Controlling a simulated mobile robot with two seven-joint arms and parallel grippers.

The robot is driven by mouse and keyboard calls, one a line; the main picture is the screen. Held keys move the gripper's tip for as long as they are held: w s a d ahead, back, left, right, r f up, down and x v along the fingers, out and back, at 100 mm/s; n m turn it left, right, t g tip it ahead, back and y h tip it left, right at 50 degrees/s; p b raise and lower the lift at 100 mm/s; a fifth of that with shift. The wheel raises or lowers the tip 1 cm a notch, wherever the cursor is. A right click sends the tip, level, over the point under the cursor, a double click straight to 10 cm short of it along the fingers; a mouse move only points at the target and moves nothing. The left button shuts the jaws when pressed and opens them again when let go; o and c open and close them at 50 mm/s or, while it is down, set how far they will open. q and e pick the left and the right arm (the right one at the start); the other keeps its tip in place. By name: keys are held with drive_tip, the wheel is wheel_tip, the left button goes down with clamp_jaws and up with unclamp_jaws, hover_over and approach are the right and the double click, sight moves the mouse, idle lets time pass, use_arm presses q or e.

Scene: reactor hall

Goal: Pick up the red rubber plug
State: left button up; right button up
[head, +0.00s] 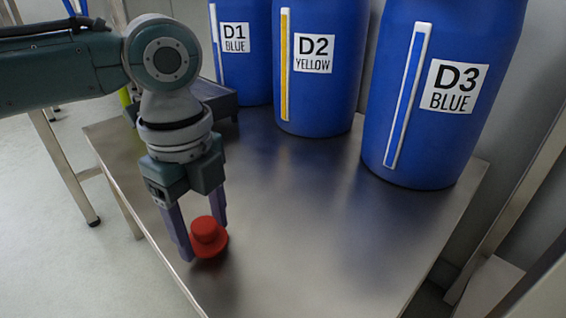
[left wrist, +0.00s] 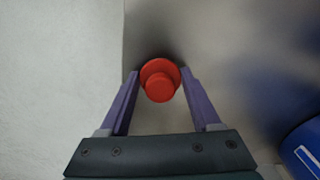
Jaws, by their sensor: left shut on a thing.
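The red rubber plug (head: 208,238) is a short stepped piece with a narrower top on a wider flange. It is at the left front part of the steel table (head: 310,240) in the head view. My left gripper (head: 207,243) points down with its purple fingers on either side of the plug, shut on it. In the left wrist view the plug (left wrist: 160,80) sits between the tips of the left gripper (left wrist: 160,76). I cannot tell for sure whether the plug touches the table. My right gripper is not in view.
Three blue drums stand along the back of the table: D1 (head: 245,70), D2 (head: 318,95) and D3 (head: 425,130). A dark tray-like item (head: 215,97) is behind my left wrist. The table's middle and front are clear.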

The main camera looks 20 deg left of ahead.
sight(201, 223)
use_arm(q)
drive_tip(key=shift+c, duration=0.7)
wheel_tip(201, 223, up, 20)
drive_tip(key=p, duration=1.2)
